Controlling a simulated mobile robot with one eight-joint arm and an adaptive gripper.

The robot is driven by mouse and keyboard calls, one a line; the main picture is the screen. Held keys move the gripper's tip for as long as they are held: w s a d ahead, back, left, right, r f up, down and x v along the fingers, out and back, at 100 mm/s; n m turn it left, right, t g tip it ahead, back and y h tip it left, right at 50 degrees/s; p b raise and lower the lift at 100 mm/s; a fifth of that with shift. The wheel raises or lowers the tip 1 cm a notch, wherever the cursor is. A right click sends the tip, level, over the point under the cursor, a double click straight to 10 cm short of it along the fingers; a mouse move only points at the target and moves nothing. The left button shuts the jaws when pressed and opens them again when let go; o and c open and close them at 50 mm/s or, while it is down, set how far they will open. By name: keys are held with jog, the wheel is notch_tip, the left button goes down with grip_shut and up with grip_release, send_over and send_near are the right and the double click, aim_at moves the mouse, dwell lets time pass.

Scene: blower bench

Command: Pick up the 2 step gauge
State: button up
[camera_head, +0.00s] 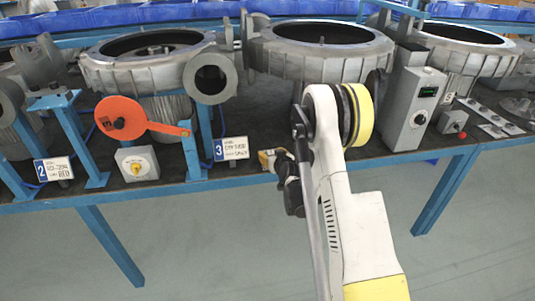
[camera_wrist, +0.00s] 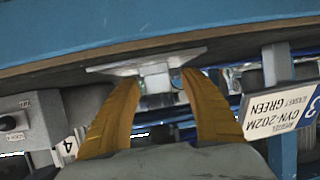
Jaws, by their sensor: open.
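A pale grey stepped piece (camera_wrist: 153,74), which looks like the step gauge, shows in the wrist view, with a wide flat plate and a narrower block. It is close to the bench's blue edge. My gripper (camera_wrist: 155,80) is open, with one orange finger on each side of the narrower block. I cannot tell whether either finger touches it. In the head view my gripper (camera_head: 270,158) is small and partly hidden by my arm, at the bench front just right of the number 3 sign. The piece cannot be made out there.
The number 3 sign (camera_head: 231,148) stands close to my gripper; it also shows in the wrist view (camera_wrist: 283,108). An orange disc with an arm (camera_head: 121,118), a grey switch box (camera_head: 137,163) and a control box (camera_head: 415,98) line the bench. Large grey blower housings (camera_head: 320,50) stand behind.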

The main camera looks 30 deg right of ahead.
jog(key=shift+s+r, duration=0.2)
jog(key=shift+s, duration=0.05)
grip_shut()
